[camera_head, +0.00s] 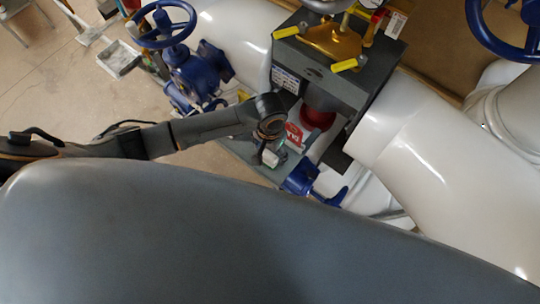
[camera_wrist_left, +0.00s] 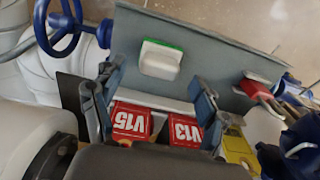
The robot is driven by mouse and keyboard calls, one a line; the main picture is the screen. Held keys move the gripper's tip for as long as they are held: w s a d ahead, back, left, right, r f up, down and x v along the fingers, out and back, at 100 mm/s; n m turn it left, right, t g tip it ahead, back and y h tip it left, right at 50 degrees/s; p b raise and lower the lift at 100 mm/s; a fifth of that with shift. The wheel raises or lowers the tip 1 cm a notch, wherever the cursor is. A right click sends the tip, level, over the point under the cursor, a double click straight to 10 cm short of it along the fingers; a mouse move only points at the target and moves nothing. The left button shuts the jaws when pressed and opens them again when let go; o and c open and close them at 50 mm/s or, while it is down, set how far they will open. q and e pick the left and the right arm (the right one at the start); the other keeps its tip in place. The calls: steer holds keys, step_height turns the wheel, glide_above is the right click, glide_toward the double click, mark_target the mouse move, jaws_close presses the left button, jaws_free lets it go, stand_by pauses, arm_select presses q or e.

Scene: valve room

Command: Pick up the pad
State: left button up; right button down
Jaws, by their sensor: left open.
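The pad (camera_wrist_left: 161,60), a small white block with a green edge, lies on a grey shelf (camera_wrist_left: 215,62) in the left wrist view. It looks like the small pale block (camera_head: 270,158) by my left gripper (camera_head: 272,142) in the head view. In the left wrist view my left gripper (camera_wrist_left: 152,80) is open. Its two fingers stand apart, with the pad beyond and between the tips. I cannot tell whether either finger touches the pad. My right gripper is not in view.
Red tags V15 (camera_wrist_left: 131,122) and V13 (camera_wrist_left: 185,130) sit close to the fingers. A red padlock (camera_wrist_left: 262,94) is at the right. A grey box (camera_head: 335,75) and white pipes (camera_head: 440,150) stand nearby. A blue handwheel (camera_head: 165,22) is at the upper left.

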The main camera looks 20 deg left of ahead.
arm_select(q)
steer(key=shift+f, duration=1.45)
steer(key=c, duration=1.2)
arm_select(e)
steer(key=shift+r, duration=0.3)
arm_select(q)
steer(key=shift+r, duration=0.15)
steer(key=shift+c, duration=0.2)
